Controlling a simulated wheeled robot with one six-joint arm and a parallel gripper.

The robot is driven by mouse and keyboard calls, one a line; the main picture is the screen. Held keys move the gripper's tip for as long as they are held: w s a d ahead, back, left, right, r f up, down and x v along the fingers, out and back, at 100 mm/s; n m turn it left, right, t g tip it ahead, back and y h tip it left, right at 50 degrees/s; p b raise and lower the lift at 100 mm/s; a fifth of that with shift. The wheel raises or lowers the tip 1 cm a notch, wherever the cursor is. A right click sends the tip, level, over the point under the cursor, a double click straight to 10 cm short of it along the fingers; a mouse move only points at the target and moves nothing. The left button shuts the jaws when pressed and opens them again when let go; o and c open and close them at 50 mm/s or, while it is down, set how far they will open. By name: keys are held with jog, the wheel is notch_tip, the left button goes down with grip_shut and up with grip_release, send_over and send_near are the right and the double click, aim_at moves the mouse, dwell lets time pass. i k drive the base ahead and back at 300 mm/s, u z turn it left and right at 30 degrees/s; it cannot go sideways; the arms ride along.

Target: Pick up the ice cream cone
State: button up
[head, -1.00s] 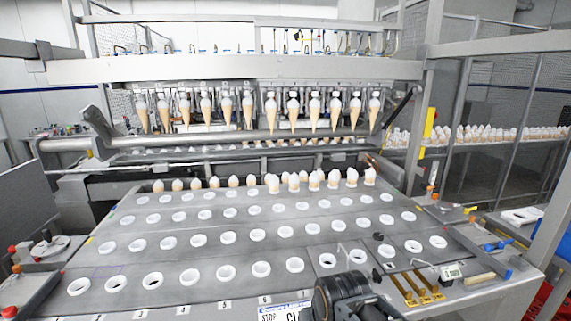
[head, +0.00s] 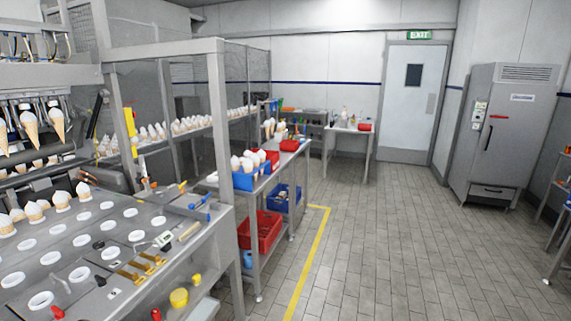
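Several ice cream cones hang in the machine's row of holders at the upper left, one of them a cone (head: 56,122) with a white top. More cones (head: 62,200) stand in a row at the back of the plate with round white-rimmed holes (head: 53,257). White-topped cones (head: 247,164) also show in a blue bin (head: 244,181) on the side table. Long rows of cones (head: 190,123) stand on the conveyor behind the frame. Which cone the task means cannot be told. My gripper is not in view.
A steel post (head: 218,130) stands right of the machine. A side table holds bins, with a red crate (head: 262,232) on its lower shelf. The tiled floor (head: 385,240) is open, with a yellow line (head: 308,262). A grey refrigerator (head: 505,130) and a door (head: 412,100) are beyond.

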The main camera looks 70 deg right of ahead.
aim_at(262, 155)
jog(key=k, duration=1.1)
jog(key=z, duration=3.5)
jog(key=i, duration=2.85)
jog(key=u, duration=2.35)
